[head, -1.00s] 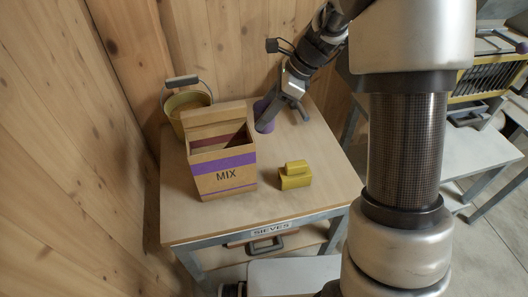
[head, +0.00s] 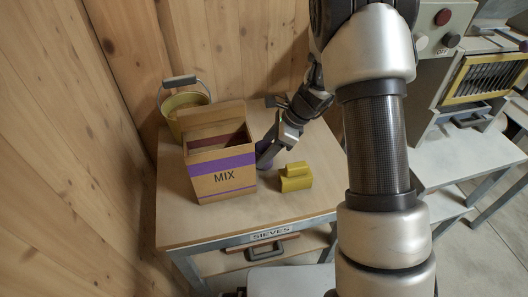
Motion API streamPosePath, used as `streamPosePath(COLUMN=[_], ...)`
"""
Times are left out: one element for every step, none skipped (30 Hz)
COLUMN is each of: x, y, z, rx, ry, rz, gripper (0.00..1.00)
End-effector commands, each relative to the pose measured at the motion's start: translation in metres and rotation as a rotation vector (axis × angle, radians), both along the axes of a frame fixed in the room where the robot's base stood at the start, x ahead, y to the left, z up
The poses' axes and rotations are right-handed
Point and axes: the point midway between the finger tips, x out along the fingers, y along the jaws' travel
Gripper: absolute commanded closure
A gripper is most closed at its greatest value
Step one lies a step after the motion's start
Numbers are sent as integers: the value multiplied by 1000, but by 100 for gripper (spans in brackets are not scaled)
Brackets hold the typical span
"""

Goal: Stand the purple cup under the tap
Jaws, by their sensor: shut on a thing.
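The purple cup (head: 264,164) shows as a small dark purple patch at the right side of the MIX box. It is mostly hidden by my gripper (head: 266,150) and the box. My gripper reaches down over the table from behind and is shut on the cup. I cannot tell whether the cup touches the table or hangs just above it, nor how upright it is. I cannot make out a tap in this view.
The MIX box (head: 222,178) stands open-topped close left of my gripper. A yellow block-like object (head: 296,178) sits just right. A yellow bucket (head: 184,104) stands behind the box on the wooden table (head: 200,228). A machine (head: 440,60) with buttons and a white table (head: 455,160) are at right.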

Motion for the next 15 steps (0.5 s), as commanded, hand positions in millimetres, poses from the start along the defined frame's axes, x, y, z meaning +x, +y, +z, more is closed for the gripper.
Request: streamPosePath(x=[0, 0, 0, 0, 0, 0, 0, 0, 0, 0, 0, 0, 0, 0, 0], y=[0, 0, 0, 0, 0, 0, 0, 0, 0, 0, 0, 0, 0, 0, 0], z=[1, 1, 1, 1, 0, -2, -3, -3, -2, -2, -2, -2, -2, -2, -2], rx=[0, 0, 0, 0, 0, 0, 0, 0, 0, 0, 0, 0, 0, 0, 0], ry=[-1, -1, -1, -1, 0, 0, 0, 0, -1, -1, 0, 0, 0, 0, 0], rz=[0, 0, -1, -1, 0, 0, 0, 0, 0, 1, 0, 0, 0, 0, 0], gripper=[75, 75, 75, 75, 75, 75, 75, 52, 45, 40, 35, 35, 35, 35, 35])
